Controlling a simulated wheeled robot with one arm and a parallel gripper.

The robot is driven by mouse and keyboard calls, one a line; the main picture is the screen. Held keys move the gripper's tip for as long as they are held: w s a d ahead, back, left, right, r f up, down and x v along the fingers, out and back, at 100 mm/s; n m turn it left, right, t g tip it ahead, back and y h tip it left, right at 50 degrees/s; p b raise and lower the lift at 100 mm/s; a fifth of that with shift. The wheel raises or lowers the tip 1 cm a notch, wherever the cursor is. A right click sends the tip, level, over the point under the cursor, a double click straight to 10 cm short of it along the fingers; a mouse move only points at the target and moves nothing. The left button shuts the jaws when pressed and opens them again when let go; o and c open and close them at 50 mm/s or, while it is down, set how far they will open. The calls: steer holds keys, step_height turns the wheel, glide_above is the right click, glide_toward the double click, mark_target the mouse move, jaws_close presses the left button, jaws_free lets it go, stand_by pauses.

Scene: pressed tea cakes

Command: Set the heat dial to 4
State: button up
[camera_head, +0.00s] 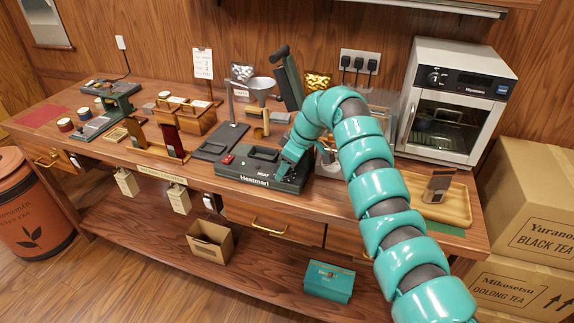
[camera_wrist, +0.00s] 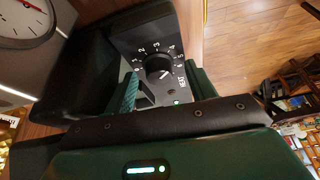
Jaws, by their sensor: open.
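The heat dial (camera_wrist: 158,67) is a round black knob on a dark panel, ringed by white numbers, with the word HEAT beside it. A pale mark shows on the knob, but I cannot tell for sure which number it points to. The dial belongs to the dark green Heatmari press (camera_head: 240,176) on the bench. My gripper (camera_head: 288,166) is at the press's right end, and its jaws are mostly hidden in the head view. In the wrist view my gripper (camera_wrist: 160,84) is open, with green fingers near the dial; contact is unclear.
A round gauge (camera_wrist: 25,18) is near the press in the wrist view. A toaster oven (camera_head: 455,102) and wooden tray (camera_head: 443,206) stand to the right. A dark plate (camera_head: 213,148), scoop holder and wooden box (camera_head: 190,118) are to the left. The bench's front edge is close.

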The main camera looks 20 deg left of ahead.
steer(key=b+v, duration=0.1)
steer(key=v, duration=1.6)
steer(key=shift+r+b, duration=0.15)
steer(key=shift+b, duration=0.2)
steer(key=shift+s+d, duration=0.1)
